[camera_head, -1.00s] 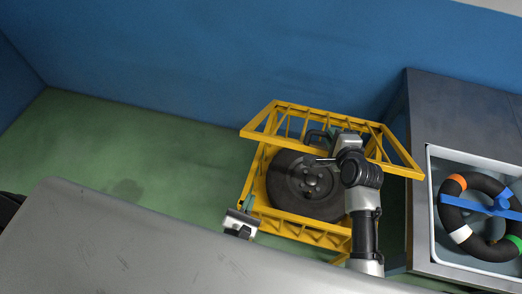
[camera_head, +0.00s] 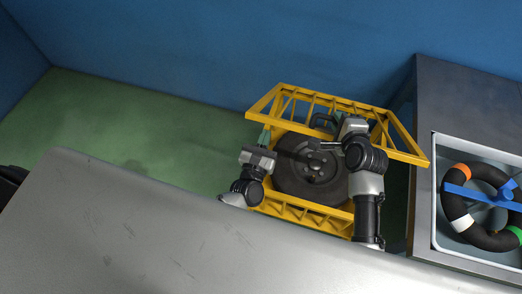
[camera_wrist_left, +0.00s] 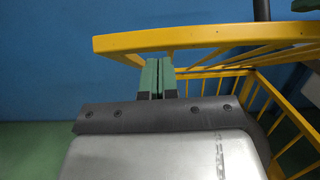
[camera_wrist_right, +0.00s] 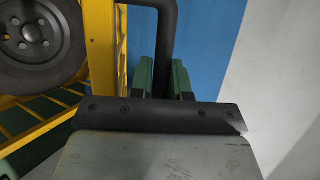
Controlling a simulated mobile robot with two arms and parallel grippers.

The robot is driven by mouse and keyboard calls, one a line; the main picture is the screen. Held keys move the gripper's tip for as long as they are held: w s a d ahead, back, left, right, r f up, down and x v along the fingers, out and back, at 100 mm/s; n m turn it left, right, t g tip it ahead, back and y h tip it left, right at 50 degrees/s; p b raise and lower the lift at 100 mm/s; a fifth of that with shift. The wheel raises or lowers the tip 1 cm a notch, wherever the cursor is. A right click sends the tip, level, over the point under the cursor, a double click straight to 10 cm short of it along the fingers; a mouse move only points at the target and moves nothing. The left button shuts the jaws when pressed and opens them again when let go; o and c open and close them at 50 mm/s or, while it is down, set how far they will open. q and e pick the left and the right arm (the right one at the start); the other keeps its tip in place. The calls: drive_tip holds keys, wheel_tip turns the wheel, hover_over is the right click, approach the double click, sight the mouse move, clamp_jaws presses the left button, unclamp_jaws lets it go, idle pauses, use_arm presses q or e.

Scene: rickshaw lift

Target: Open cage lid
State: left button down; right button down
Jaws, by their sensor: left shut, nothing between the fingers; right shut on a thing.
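The yellow cage (camera_head: 300,215) stands on the floor with a black wheel (camera_head: 312,172) inside. Its yellow lid (camera_head: 335,102) is tilted up over the far side, and its bar crosses the left wrist view (camera_wrist_left: 205,38). My right gripper (camera_wrist_right: 168,78) is shut on the lid's black handle (camera_wrist_right: 165,25); the handle also shows in the head view (camera_head: 322,119). My left gripper (camera_head: 265,135) is shut and empty beside the lid's left end. In the left wrist view, its green fingertips (camera_wrist_left: 158,75) are just below the lid bar; whether they touch it is unclear.
A grey cabinet (camera_head: 455,85) with a white basin (camera_head: 436,190) stands close on the right. A black ring (camera_head: 455,222) with coloured bands and a blue valve lie in it. A blue wall (camera_head: 190,60) rises behind. Green floor is free at the left.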

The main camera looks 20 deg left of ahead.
use_arm(q)
drive_tip(key=shift+w+r, duration=0.3)
drive_tip(key=shift+r, duration=0.15)
